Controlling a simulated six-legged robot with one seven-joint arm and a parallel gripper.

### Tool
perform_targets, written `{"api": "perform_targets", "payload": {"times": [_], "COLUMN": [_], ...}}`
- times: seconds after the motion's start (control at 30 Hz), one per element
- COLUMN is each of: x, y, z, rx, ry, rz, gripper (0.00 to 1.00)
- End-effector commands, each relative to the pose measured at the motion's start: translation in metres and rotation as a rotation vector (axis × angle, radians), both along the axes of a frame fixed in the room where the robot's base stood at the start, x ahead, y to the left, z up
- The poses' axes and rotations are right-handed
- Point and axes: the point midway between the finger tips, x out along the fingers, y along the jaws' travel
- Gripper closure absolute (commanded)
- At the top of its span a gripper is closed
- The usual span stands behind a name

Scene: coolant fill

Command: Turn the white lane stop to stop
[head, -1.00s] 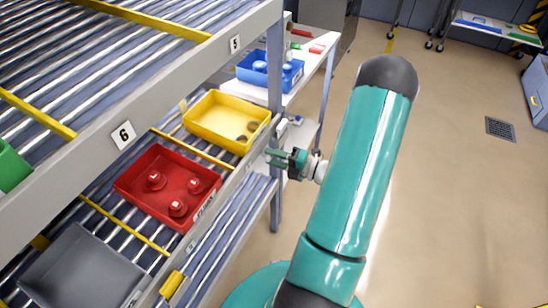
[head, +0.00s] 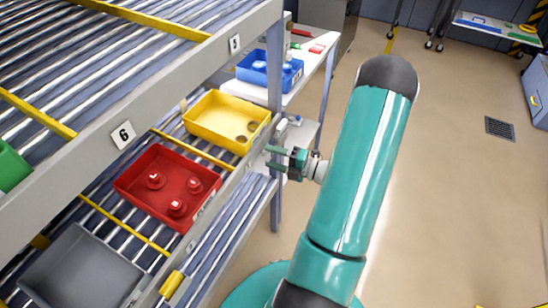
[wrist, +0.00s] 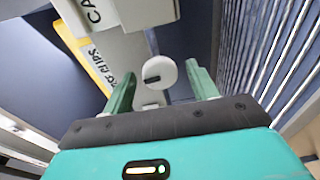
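The white lane stop shows in the wrist view as a round white knob (wrist: 160,73) with a short dark mark on its face. It lies between and just beyond the two green fingertips of my gripper (wrist: 161,79), with visible gaps on both sides. In the head view, my gripper (head: 270,158) is beside the rack's front rail, below and right of the yellow bin. Its fingers are apart and point left to the rail. I cannot clearly make out the knob or its mark in the head view.
A yellow bin (head: 207,134), a red bin (head: 138,202) with several round red pieces, and a grey bin (head: 75,272) sit on the lower rollers. A rack post (head: 275,205) stands close to my gripper.

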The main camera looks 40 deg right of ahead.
Motion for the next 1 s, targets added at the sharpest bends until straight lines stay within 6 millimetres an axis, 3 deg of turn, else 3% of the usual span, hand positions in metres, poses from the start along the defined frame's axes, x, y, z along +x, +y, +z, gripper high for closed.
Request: {"api": "perform_targets", "payload": {"times": [0.27, 0.7, 1.0], "x": [-0.012, -0.096, -0.125], "y": [-0.007, -0.045, -0.058], "z": [0.000, 0.000, 0.000], "rx": [-0.002, 0.000, 0.001], "ry": [0.000, 0.001, 0.000], "rz": [-0.004, -0.003, 0.000], "gripper": [0.41, 0.41, 0.41]}}
